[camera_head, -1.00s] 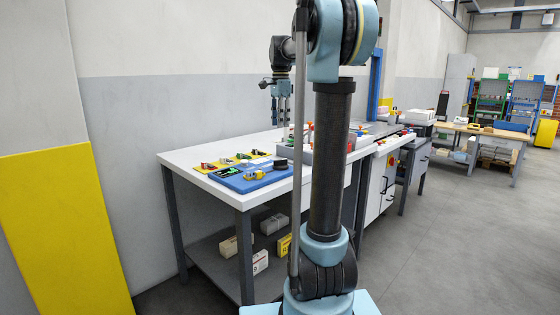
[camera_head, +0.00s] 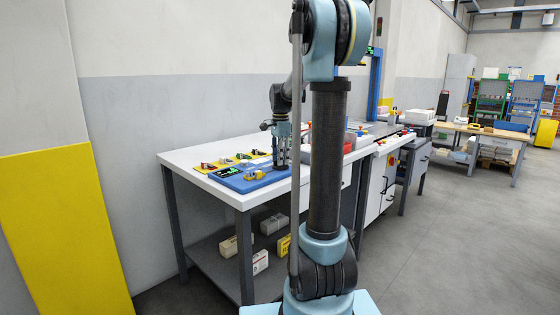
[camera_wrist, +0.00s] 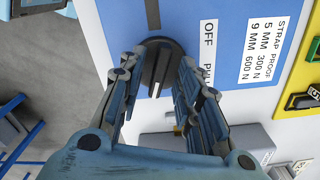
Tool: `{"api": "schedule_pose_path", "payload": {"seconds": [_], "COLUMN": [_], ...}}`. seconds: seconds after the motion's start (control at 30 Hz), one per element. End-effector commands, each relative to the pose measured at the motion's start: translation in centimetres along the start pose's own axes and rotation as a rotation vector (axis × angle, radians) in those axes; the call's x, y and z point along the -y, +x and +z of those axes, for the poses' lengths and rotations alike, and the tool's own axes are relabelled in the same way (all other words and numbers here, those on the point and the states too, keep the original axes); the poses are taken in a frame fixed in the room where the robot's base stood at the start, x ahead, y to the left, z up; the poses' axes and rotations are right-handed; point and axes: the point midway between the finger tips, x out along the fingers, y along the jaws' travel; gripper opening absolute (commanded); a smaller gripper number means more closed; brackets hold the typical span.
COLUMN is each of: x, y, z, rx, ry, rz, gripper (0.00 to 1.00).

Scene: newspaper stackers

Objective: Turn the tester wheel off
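The tester wheel (camera_wrist: 161,66) is a dark round knob with a raised bar and a white mark at the bar's lower end. It sits at the edge of a blue board (camera_wrist: 230,45) with labels OFF (camera_wrist: 208,33) and PULL, the latter partly covered by a finger. The white mark does not point up toward OFF. My gripper (camera_wrist: 160,68) is open, with one finger on each side of the wheel; contact cannot be told. In the head view, my gripper (camera_head: 281,160) points down at the right end of the blue board (camera_head: 236,183), hiding the wheel.
Boxes sit on the shelf below. The floor at right is clear.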

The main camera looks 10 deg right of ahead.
Motion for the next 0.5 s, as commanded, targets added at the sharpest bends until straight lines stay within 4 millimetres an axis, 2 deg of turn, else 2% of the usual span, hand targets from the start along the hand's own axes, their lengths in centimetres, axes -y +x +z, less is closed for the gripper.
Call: {"api": "schedule_pose_path", "payload": {"seconds": [0.37,0.4,0.5], "x": [0.01,0.01,0.01], "y": [0.60,0.60,0.59], "z": [0.00,0.00,0.00], "rx": [0.000,0.000,0.000], "ry": [0.000,0.000,0.000], "rz": [0.000,0.000,0.000], "gripper": [0.32,0.29,0.07]}}
